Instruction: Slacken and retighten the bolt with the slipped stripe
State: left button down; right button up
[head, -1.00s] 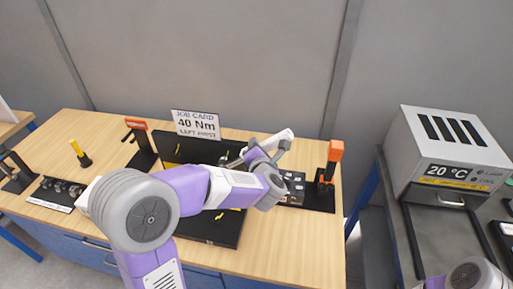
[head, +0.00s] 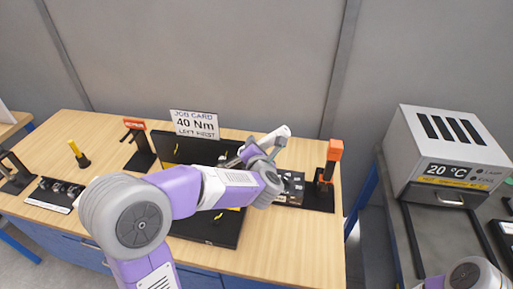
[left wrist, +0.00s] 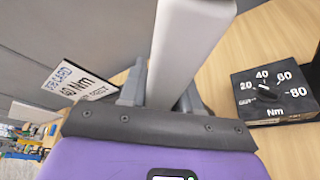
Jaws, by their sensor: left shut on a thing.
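My left gripper (head: 266,146) is shut on a pale bar-like tool (head: 277,134), held above the right side of the black panel (head: 222,234). The panel carries bolts with yellow stripes, one at the front (head: 218,215) and one at the back (head: 177,148). My arm hides the panel's middle, and I cannot tell which stripe has slipped. My right gripper is out of view.
A job card (head: 195,124) reading 40 Nm, left first, stands behind the panel. A black Nm dial box (left wrist: 277,92) lies right of the gripper. An orange-topped stand (head: 335,150) is at the right, a red-topped one (head: 134,124) at the left. The front right bench is clear.

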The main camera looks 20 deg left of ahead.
pick_arm(q)
jog(key=shift+r, duration=0.15)
jog(key=shift+s+d+b, duration=0.3)
jog(key=shift+s, duration=0.8)
jog(key=shift+s+d+b, duration=0.25)
jog(key=shift+s+b, duration=0.05)
jog(key=shift+s, duration=0.75)
